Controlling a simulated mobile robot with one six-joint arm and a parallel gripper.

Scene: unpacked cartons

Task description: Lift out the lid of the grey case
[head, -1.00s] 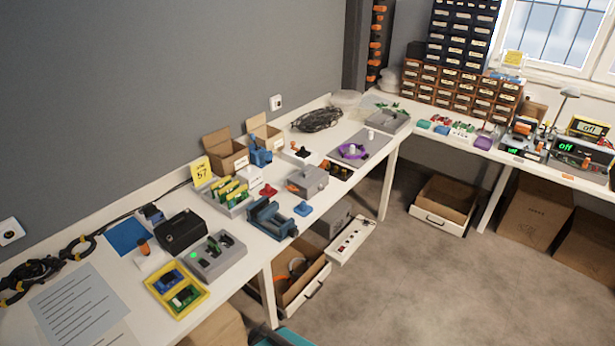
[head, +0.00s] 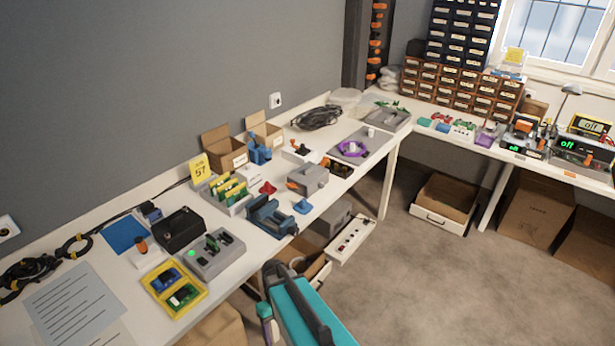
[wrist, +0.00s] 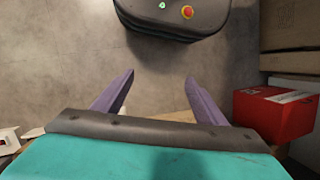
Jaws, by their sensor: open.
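A small grey box with an orange part on its left side (head: 308,180) stands on the long white bench in the head view; it looks like the grey case. Its lid cannot be told apart from its body at this size. My gripper (wrist: 160,77) is open and empty in the wrist view, its two purple fingers spread above the floor. In the head view my teal arm is low in front of the bench, well apart from the grey box. The grey box is not in the wrist view.
A blue vise (head: 270,217) and a small blue part (head: 302,206) stand in front of the grey box. A grey fixture with a green light (head: 213,258) and a yellow tray (head: 158,297) lie nearer. Below, a drawer (head: 350,240) juts out. A red box (wrist: 272,115) shows in the wrist view.

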